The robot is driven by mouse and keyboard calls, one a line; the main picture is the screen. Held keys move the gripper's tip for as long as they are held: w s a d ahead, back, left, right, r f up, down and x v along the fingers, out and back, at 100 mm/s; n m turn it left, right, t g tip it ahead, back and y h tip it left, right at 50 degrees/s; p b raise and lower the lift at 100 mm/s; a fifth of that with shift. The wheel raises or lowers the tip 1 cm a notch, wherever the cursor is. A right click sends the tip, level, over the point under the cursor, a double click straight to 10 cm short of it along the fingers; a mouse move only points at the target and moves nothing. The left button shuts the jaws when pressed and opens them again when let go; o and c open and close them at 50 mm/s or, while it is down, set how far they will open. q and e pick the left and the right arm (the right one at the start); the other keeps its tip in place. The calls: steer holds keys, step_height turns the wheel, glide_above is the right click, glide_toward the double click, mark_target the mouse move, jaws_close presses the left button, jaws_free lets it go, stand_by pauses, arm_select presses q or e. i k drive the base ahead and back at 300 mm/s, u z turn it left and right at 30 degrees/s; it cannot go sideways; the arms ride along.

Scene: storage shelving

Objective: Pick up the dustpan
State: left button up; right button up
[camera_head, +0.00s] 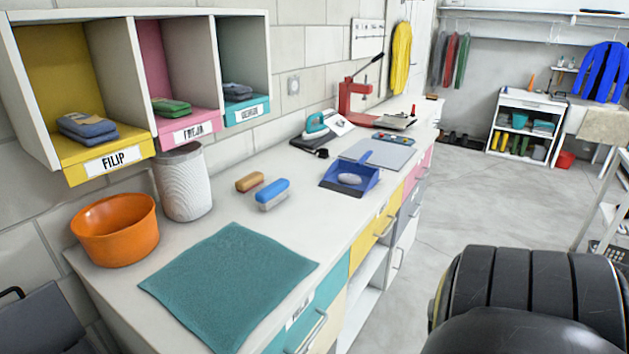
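A blue dustpan (337,181) lies on the white counter (310,222), near its front edge in the middle of the head view. A dark, ribbed arm part of mine fills the lower right corner, to the right of the counter and well apart from the dustpan. Neither gripper shows in the view.
A blue brush (272,192) and a brown brush (249,182) lie left of the dustpan. A teal towel (228,284), an orange bowl (116,231) and a white ribbed canister (183,182) stand nearer. A grey board (377,153) lies just behind the dustpan. Open cubbies hang above.

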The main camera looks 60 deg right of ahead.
mark_target(351, 178)
steer(key=z, duration=3.35)
steer(key=i, duration=2)
steer(key=u, duration=1.95)
